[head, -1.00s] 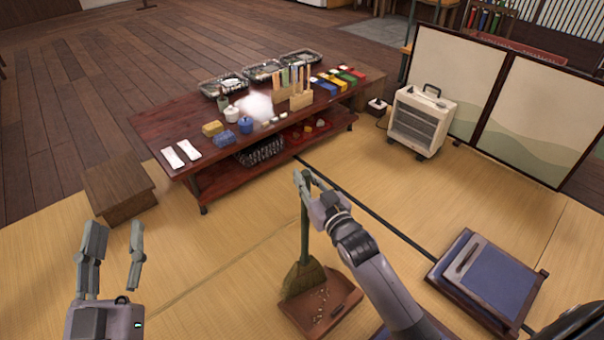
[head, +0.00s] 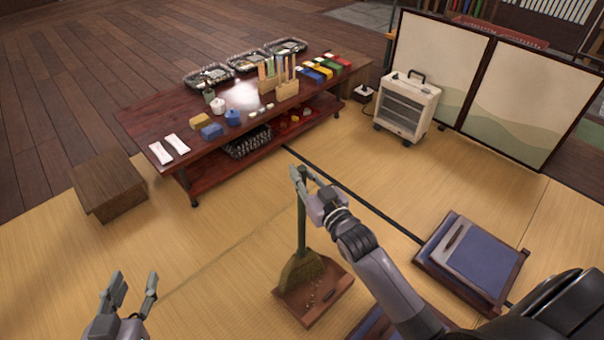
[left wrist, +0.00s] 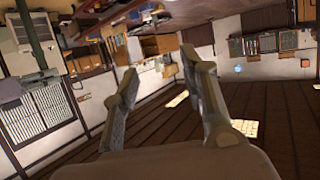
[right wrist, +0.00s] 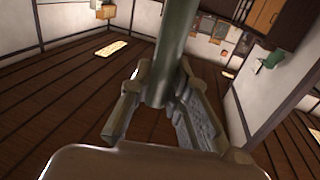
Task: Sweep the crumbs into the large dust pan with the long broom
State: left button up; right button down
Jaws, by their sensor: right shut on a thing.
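The long broom has a green handle (head: 301,222) and tan bristles (head: 301,271). My right gripper (head: 302,178) is shut on the upper handle, and the broom stands nearly upright. The handle (right wrist: 176,45) also shows between the fingers in the right wrist view. The bristles rest at the left side of the brown dust pan (head: 300,307), which lies on the tatami. Small pale crumbs (head: 313,296) lie in the pan beside the bristles; any behind the bristles are hidden. My left gripper (head: 135,291) is open and empty at the lower left.
A low red-brown table (head: 150,120) with bento trays and small boxes stands beyond. A wooden stool (head: 108,185) is at its left. A heater (head: 407,108) and folding screen (head: 520,95) stand at the back right. A blue cushion (head: 480,258) lies right of my right arm.

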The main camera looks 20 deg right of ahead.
notch_tip(320, 180, up, 2)
jog(key=shift+r+p, duration=0.1)
jog(key=shift+p, duration=1.1)
pick_arm(q)
jog(key=s+a+f+g+y+p, duration=0.1)
jog(key=s+a+f+g, duration=0.1)
jog(key=s+f+g, duration=0.2)
jog(key=s+a+f+g+y+p, duration=0.1)
jog(key=s+a+f+g+p, duration=0.1)
jog(key=s+g, duration=0.4)
jog(key=shift+s+a+f+n+y, duration=0.35)
jog(key=shift+s+a+f, duration=0.4)
jog(key=shift+s+f, duration=1.25)
pick_arm(e)
jog(key=shift+w+a+r, duration=0.3)
jog(key=shift+w+r, duration=0.4)
jog(key=shift+r, duration=0.3)
jog(key=shift+w+a+r, duration=0.25)
jog(key=shift+w+r, duration=0.45)
jog(key=shift+r, duration=0.25)
pick_arm(q)
jog(key=shift+s+r, duration=0.55)
jog(key=shift+r, duration=0.05)
